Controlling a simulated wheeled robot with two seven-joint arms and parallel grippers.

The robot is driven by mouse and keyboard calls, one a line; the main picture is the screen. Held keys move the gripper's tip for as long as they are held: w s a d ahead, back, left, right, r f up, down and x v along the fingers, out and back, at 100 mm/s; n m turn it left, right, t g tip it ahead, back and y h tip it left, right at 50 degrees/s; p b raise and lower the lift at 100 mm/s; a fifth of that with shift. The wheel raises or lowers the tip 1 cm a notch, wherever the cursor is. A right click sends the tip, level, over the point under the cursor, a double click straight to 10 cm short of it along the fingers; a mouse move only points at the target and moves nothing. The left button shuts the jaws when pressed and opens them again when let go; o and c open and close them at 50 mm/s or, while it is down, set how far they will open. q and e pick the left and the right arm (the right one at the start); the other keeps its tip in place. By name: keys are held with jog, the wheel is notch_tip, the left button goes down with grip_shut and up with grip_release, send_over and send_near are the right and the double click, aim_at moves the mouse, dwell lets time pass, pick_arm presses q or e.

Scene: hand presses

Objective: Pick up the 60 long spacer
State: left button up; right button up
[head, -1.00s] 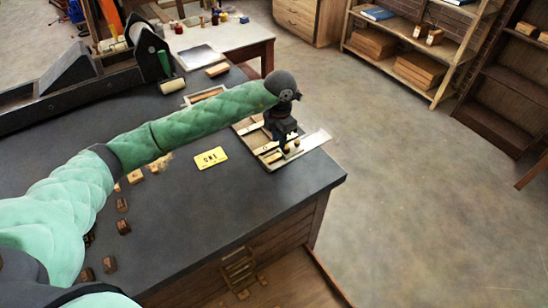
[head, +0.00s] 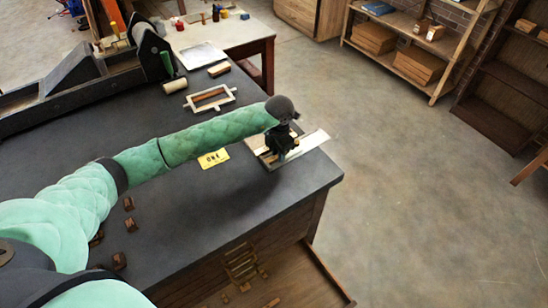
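I cannot tell which piece is the 60 long spacer; no readable 60 mark shows. My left gripper (head: 274,156) is low over a shallow tray (head: 312,141) near the right end of the dark bench. Pale wooden strips show under and beside it. The gripper is dark and small here, and the wrist covers part of it, so its fingers and any contact are unclear. My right gripper is out of view. Several small wooden pieces (head: 240,263) lie in the open drawer below.
A yellow card reading ONE (head: 213,158) lies left of the tray, partly behind my arm. Several small brown blocks (head: 131,225) lie on the bench (head: 205,215). A pale frame (head: 228,97) lies behind my arm, and a press (head: 75,80) stands back left.

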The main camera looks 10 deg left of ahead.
pick_arm(q)
jog(key=shift+c, duration=0.4)
grip_shut()
jog(key=shift+r, duration=0.1)
